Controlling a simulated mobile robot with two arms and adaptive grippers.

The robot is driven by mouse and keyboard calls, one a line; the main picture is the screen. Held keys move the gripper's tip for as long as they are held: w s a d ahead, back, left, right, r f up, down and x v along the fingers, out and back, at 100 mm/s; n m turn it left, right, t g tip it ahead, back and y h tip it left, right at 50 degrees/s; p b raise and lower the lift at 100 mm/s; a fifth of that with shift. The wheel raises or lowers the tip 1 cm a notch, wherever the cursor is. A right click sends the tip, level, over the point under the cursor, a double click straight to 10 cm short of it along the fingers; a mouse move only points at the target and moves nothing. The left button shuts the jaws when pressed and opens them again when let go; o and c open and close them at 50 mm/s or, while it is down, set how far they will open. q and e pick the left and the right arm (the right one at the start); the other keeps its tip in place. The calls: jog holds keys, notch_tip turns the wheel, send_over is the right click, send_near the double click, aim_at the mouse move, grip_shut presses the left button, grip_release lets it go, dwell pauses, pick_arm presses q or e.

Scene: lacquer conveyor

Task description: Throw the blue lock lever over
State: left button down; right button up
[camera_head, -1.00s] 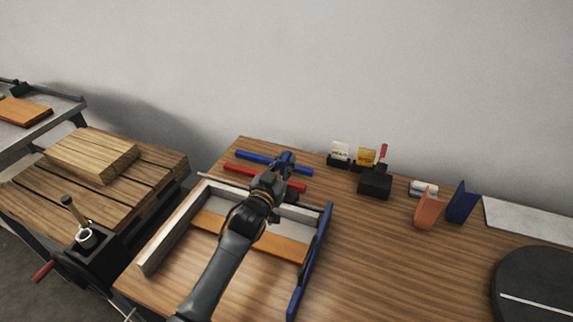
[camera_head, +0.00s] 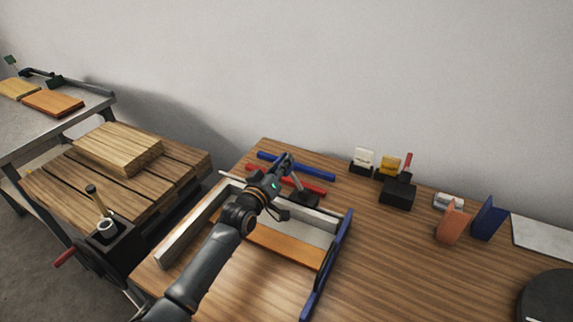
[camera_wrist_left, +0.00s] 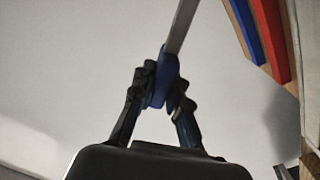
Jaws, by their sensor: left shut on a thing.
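The lock lever is a grey bar (camera_wrist_left: 183,25) with a blue grip (camera_wrist_left: 165,70) at its end in the left wrist view. My left gripper (camera_head: 287,163) is shut on the blue grip, one dark finger on each side of it. In the head view the lever's grey bar leans up and left from a black base (camera_head: 304,201) at the frame's back edge. The gripper mostly hides the blue grip there. My right gripper is not in view.
A blue bar (camera_head: 330,173) and a red bar (camera_head: 318,188) lie behind the grey frame (camera_head: 190,238), which holds an orange board (camera_head: 270,246). A blue rail (camera_head: 330,265) edges its right side.

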pick_arm(q)
jog(key=shift+f, duration=0.15)
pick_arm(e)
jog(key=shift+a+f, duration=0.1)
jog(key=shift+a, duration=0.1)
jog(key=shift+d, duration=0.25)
pick_arm(q)
jog(key=c, duration=1.5)
grip_release()
jog(key=shift+o, duration=0.9)
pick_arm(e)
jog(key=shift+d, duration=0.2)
pick_arm(q)
jog(key=v, duration=1.2)
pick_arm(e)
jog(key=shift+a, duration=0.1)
pick_arm(q)
jog(key=shift+a+f, duration=0.1)
jog(key=shift+a, duration=0.05)
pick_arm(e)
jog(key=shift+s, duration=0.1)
